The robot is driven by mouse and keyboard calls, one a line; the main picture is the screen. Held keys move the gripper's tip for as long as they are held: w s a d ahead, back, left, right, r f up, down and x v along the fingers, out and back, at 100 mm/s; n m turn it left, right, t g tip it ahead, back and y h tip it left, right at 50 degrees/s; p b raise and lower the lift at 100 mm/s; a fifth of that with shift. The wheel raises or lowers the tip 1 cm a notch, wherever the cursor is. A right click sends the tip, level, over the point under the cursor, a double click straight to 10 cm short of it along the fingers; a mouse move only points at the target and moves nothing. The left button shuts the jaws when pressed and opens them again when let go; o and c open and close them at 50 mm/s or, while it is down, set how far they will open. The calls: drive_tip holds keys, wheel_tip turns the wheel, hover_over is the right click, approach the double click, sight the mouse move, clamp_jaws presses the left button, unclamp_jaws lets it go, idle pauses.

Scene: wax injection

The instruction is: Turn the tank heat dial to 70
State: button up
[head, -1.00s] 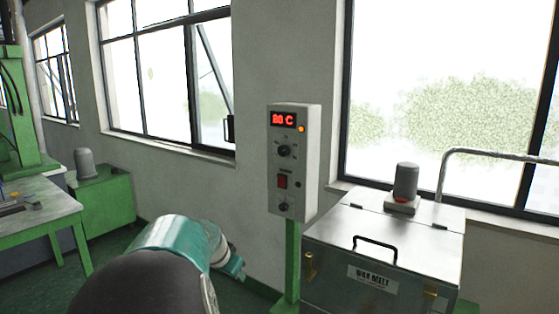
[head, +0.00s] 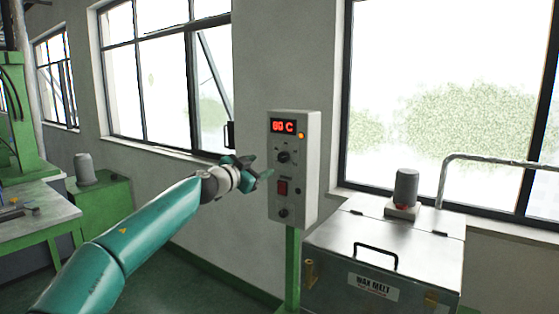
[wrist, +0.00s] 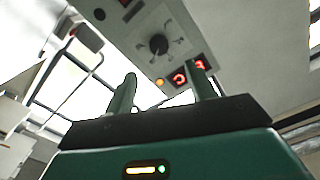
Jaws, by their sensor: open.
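The control box (head: 307,172) is a pale grey panel on a green post. Its red display (head: 283,126) appears to read 80 °C. A black dial (head: 283,157) with a pointer sits below the display, and it also shows in the wrist view (wrist: 158,44). My gripper (head: 263,169) is open and empty, just left of the panel face at about the dial's height. In the wrist view its two fingers (wrist: 163,75) stand apart, with the dial beyond them. The fingers do not appear to touch the dial.
A red switch (head: 282,188) and a smaller lower knob (head: 283,212) sit below the dial. An orange lamp (head: 301,136) is beside the display. The metal wax melt tank (head: 335,275) stands right of the post. Windows line the wall behind.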

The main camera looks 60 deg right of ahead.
sight(281, 158)
drive_tip(key=d, duration=0.3)
drive_tip(key=s+d, duration=0.1)
drive_tip(key=d, duration=0.6)
drive_tip(key=shift+s+d, duration=0.4)
drive_tip(key=c, duration=1)
